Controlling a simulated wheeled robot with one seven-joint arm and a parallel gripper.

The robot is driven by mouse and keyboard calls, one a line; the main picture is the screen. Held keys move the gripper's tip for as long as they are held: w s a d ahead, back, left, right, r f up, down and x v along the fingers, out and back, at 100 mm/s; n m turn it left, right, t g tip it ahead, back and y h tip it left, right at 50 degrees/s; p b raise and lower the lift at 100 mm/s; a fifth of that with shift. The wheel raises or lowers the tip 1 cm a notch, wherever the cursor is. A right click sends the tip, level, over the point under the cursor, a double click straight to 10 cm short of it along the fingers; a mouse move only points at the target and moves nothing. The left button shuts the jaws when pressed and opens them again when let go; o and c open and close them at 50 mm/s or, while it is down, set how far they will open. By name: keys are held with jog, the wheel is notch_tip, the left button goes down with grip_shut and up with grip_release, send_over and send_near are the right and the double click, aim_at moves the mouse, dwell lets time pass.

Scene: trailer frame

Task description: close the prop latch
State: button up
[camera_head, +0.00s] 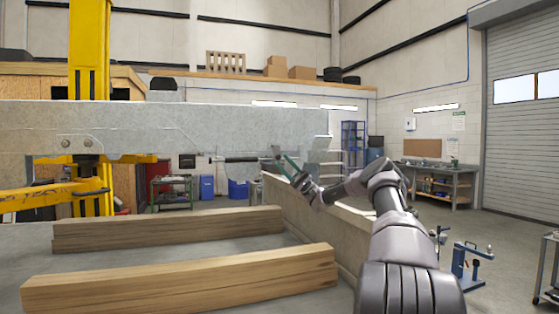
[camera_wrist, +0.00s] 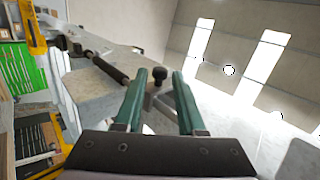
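The prop latch appears to be the dark rod (camera_head: 240,160) below the grey steel beam (camera_head: 170,125) in the head view. In the wrist view the dark rod (camera_wrist: 108,68) lies slanted left of my fingers, and a small black knob (camera_wrist: 158,75) on a short stem shows between the fingertips. I cannot tell whether the knob belongs to the latch. My gripper (camera_head: 283,163) is at the rod's right end, near the beam's right end. Its two green fingers (camera_wrist: 160,84) are apart, with no clear contact on the knob.
Two wooden beams (camera_head: 180,268) lie on the grey surface in front. A low panel (camera_head: 330,222) runs beside my arm. A yellow post (camera_head: 89,50) and yellow fork-like part (camera_head: 60,196) stand at left. A workbench (camera_head: 440,175) stands far right.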

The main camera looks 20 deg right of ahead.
jog(key=v, duration=0.7)
jog(key=shift+d+f, duration=0.15)
